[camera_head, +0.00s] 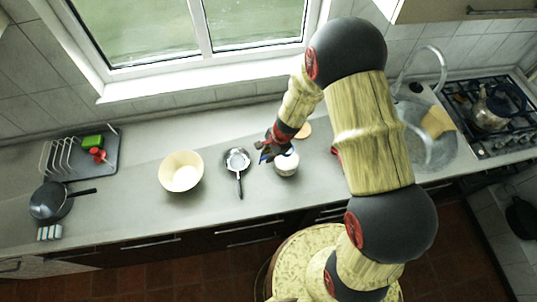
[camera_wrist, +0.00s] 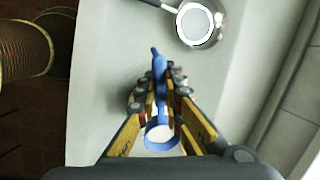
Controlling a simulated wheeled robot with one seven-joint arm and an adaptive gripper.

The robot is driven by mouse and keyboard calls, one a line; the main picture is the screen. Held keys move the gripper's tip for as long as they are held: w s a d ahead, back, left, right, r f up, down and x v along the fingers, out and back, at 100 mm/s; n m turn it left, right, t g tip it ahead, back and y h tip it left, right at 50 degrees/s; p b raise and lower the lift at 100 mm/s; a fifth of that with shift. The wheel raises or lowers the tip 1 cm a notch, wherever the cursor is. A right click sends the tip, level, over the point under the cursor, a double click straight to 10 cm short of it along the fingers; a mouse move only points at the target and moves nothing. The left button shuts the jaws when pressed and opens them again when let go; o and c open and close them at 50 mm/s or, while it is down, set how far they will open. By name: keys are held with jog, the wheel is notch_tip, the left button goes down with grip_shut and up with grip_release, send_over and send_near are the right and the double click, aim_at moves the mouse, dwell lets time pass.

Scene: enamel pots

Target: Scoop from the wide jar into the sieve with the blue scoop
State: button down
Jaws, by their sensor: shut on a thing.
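My gripper (camera_head: 271,146) is shut on the blue scoop (camera_wrist: 158,70), also shown in the wrist view (camera_wrist: 160,92). In the wrist view the scoop's handle lies between the fingers, and pale white shows inside its round blue rim. I cannot tell whether that is a load. In the head view the gripper is at the upper left of the white wide jar (camera_head: 287,165), partly covering it. The round metal sieve (camera_head: 237,160), with a dark handle, lies left of the jar. It also shows at the top of the wrist view (camera_wrist: 202,24), with a pale middle.
A cream bowl (camera_head: 181,171) stands left of the sieve. A dish rack (camera_head: 80,153) and a dark pan (camera_head: 48,202) are at the far left. A round wooden piece (camera_head: 303,131) lies behind the jar. The sink (camera_head: 430,150) and hob are at right.

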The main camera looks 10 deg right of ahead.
jog(key=shift+a+r+h+p, duration=0.15)
jog(key=shift+r+h+p, duration=0.15)
jog(key=shift+r+p, duration=0.5)
jog(key=shift+h+p, duration=0.3)
jog(key=shift+p, duration=0.75)
